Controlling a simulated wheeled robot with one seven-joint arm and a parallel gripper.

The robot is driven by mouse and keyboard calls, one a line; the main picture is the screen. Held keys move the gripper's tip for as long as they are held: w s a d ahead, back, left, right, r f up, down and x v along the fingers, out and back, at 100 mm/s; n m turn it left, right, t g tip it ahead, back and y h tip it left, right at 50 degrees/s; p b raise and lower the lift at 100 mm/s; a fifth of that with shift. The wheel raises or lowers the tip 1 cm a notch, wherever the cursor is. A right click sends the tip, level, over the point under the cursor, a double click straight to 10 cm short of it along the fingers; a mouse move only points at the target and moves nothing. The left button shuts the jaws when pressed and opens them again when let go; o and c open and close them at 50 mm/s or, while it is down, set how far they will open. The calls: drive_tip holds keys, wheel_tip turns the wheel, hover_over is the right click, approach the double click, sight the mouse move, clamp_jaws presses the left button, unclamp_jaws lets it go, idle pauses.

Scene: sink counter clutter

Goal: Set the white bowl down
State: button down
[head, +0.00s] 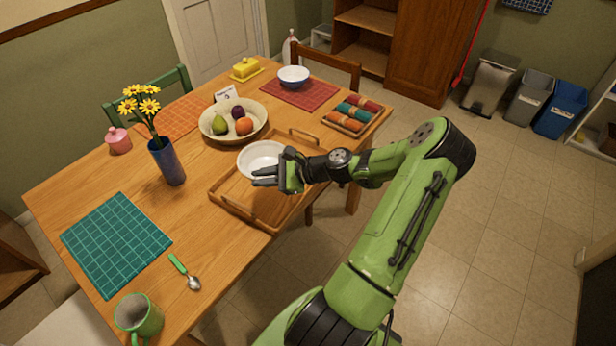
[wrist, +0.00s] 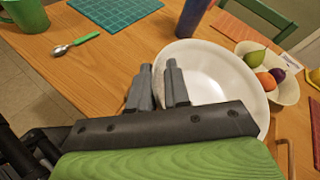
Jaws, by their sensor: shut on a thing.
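The white bowl (head: 262,155) is upright at the wooden tray (head: 236,192) in the head view. My gripper (head: 264,177) is at its near side, with the fingers pointing left. In the wrist view the bowl (wrist: 218,75) looks empty, and my gripper (wrist: 158,78) is shut on its rim. The fingers and the gripper body hide part of the near rim. The bowl's underside is hidden, so I cannot tell whether it touches the tray or hangs just above it.
A cream bowl of fruit (head: 217,133) stands close behind the white bowl. A blue vase (head: 166,163) with yellow flowers stands to the left. The tray's handles (head: 238,212) rise at its ends. A teal placemat (head: 117,243), spoon (head: 186,273) and green mug (head: 138,316) lie nearer.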

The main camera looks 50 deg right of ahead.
wheel_tip(320, 180, down, 10)
drive_tip(key=b, duration=0.3)
drive_tip(key=shift+f, duration=0.15)
drive_tip(key=c, duration=1.1)
unclamp_jaws()
